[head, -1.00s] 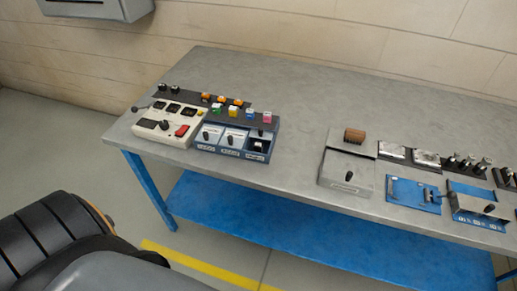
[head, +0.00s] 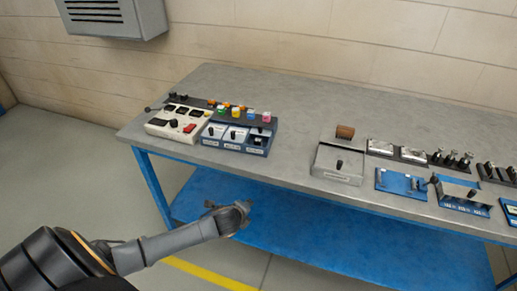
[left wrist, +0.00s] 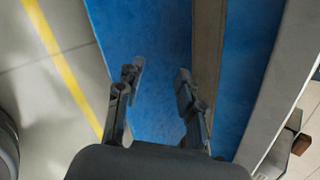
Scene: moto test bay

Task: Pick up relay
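I cannot tell for sure which thing is the relay. Small coloured blocks (head: 238,110), orange, green, yellow, blue and pink, sit on a dark rack at the left of the bench. A brown ribbed block (head: 345,131) stands behind a grey box with a black lever (head: 337,165); a brown block also shows at the lower right of the left wrist view (left wrist: 301,144). My left gripper (head: 243,212) is in front of the bench, below its top and apart from everything on it. In the left wrist view its fingers (left wrist: 157,82) are spread with nothing between them. My right gripper is out of view.
The grey bench top (head: 300,110) is clear in the middle and along the back. Its front edge and blue lower shelf (head: 290,235) lie near my left arm. A white switch panel (head: 178,124) is at left; blue lever units (head: 402,184) are at right.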

